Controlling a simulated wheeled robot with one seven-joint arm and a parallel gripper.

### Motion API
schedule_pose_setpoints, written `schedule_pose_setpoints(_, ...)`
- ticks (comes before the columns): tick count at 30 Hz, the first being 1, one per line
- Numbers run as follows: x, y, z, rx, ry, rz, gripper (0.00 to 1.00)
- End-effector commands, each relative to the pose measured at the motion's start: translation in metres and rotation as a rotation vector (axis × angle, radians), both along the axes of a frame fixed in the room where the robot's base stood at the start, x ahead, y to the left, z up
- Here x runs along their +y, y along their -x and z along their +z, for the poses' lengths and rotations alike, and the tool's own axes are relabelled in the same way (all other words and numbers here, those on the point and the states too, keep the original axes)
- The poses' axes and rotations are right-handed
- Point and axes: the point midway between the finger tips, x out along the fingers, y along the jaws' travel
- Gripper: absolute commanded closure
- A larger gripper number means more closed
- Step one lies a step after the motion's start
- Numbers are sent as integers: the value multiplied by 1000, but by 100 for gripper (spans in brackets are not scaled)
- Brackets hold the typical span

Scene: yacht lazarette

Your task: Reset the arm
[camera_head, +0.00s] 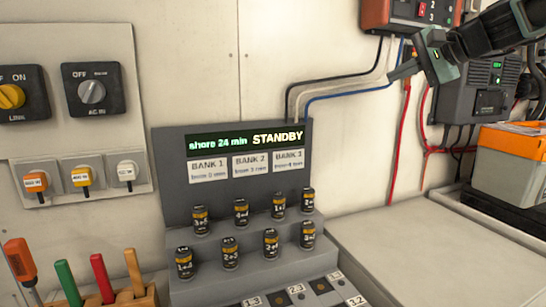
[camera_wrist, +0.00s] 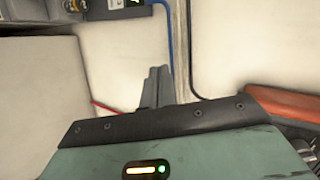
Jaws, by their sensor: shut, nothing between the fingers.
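My gripper (camera_head: 392,76) is at the upper right of the head view, raised in front of the wall and clear of the counter. Its narrow fingers point down and to the left, with nothing between them. In the wrist view the shut fingers (camera_wrist: 156,88) stick out beyond the green gripper body, against a pale wall. My dark arm comes in from the top right corner of the head view.
A red-orange box (camera_head: 408,14) and a dark grey unit (camera_head: 484,88) hang near my gripper, with cables below. An orange-topped battery (camera_head: 512,165) stands at right. A grey panel (camera_head: 236,165) holds several small cylinders. The pale counter (camera_head: 420,250) is bare.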

Motion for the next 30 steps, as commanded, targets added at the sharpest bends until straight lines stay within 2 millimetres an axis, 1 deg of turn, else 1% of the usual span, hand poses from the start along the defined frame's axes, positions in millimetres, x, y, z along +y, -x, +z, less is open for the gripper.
schedule_pose_setpoints(1,30,13,-24,38,51,62,100)
schedule_pose_setpoints(2,45,22,-38,59,83,95,100)
schedule_pose_setpoints(3,64,34,-57,87,128,142,100)
schedule_pose_setpoints(5,91,56,-84,122,200,217,100)
schedule_pose_setpoints(6,108,72,-103,144,249,268,100)
schedule_pose_setpoints(8,130,98,-130,173,325,349,100)
schedule_pose_setpoints(9,143,117,-148,192,378,405,100)
schedule_pose_setpoints(11,160,148,-174,214,459,494,100)
schedule_pose_setpoints(12,169,170,-192,227,516,556,100)
schedule_pose_setpoints(13,174,187,-204,235,560,604,100)
schedule_pose_setpoints(14,179,204,-216,241,604,653,100)
schedule_pose_setpoints(15,183,228,-233,249,664,722,100)
schedule_pose_setpoints(17,186,264,-256,253,756,827,100)
schedule_pose_setpoints(18,185,288,-271,253,817,897,100)
schedule_pose_setpoints(20,181,320,-290,249,903,997,100)
schedule_pose_setpoints(21,176,339,-301,244,956,1061,100)
schedule_pose_setpoints(24,162,376,-322,227,1064,1190,100)
schedule_pose_setpoints(25,158,383,-326,222,1088,1220,100)
schedule_pose_setpoints(27,151,396,-333,213,1132,1271,100)
schedule_pose_setpoints(30,145,405,-338,205,1162,1307,100)
